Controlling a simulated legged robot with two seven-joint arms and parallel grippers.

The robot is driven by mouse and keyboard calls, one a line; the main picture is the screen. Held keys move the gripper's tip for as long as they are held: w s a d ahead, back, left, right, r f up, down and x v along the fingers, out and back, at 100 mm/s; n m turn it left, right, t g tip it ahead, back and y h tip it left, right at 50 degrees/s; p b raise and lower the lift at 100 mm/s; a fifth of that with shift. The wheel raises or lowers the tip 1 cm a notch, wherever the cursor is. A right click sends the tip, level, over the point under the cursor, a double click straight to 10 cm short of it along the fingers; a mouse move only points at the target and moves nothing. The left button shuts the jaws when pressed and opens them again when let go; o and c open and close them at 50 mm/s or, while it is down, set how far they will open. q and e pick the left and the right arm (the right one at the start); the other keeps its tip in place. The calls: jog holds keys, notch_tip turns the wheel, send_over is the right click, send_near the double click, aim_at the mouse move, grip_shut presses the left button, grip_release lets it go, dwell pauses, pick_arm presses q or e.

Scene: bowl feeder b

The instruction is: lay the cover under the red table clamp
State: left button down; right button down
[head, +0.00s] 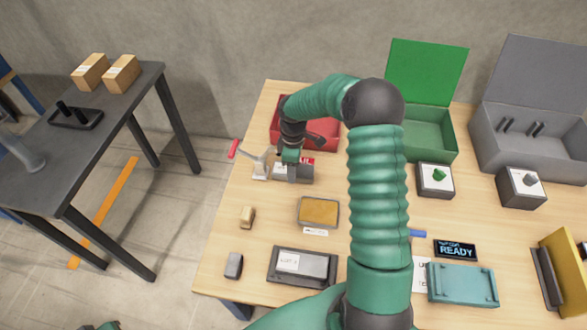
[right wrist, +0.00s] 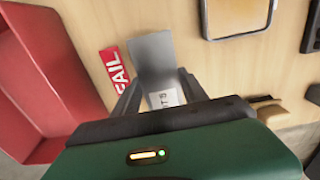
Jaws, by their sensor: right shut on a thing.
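The red table clamp shows in the head view as a red handle (head: 233,149) with a pale metal body (head: 261,163) at the table's left edge. My right gripper (head: 291,163) is just right of it, pointing down. It is shut on the grey cover (head: 305,174), a flat plate seen between the fingers in the right wrist view (right wrist: 153,52). A white label partly shows between the fingers there. I cannot tell whether the cover touches the table. The clamp is hidden in the right wrist view.
A red bin (right wrist: 55,70) is close beside my right gripper, with a red FAIL label (right wrist: 115,68) on the table. An orange-topped tray (head: 319,211), a tan block (head: 247,217) and a dark tray (head: 325,268) lie nearer.

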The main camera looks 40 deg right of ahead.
jog(key=shift+s+d+f, duration=0.1)
jog(key=shift+d+f, duration=0.05)
jog(key=shift+f, duration=0.45)
jog(key=c, duration=0.6)
grip_release()
notch_tip(320, 180, up, 13)
jog(key=p, duration=0.4)
jog(key=s+a+m+t, duration=0.1)
jog(key=s+a+m, duration=0.1)
jog(key=s+a, duration=0.2)
jog(key=s+a+m, duration=0.3)
jog(key=s+a, duration=0.2)
jog(key=a, duration=0.5)
jog(key=s+a+m+t, duration=0.1)
jog(key=s+a, duration=0.3)
jog(key=a, duration=0.4)
jog(key=shift+s+f+m+t, duration=0.15)
jog(key=shift+s+m+t, duration=0.2)
jog(key=shift+m, duration=0.55)
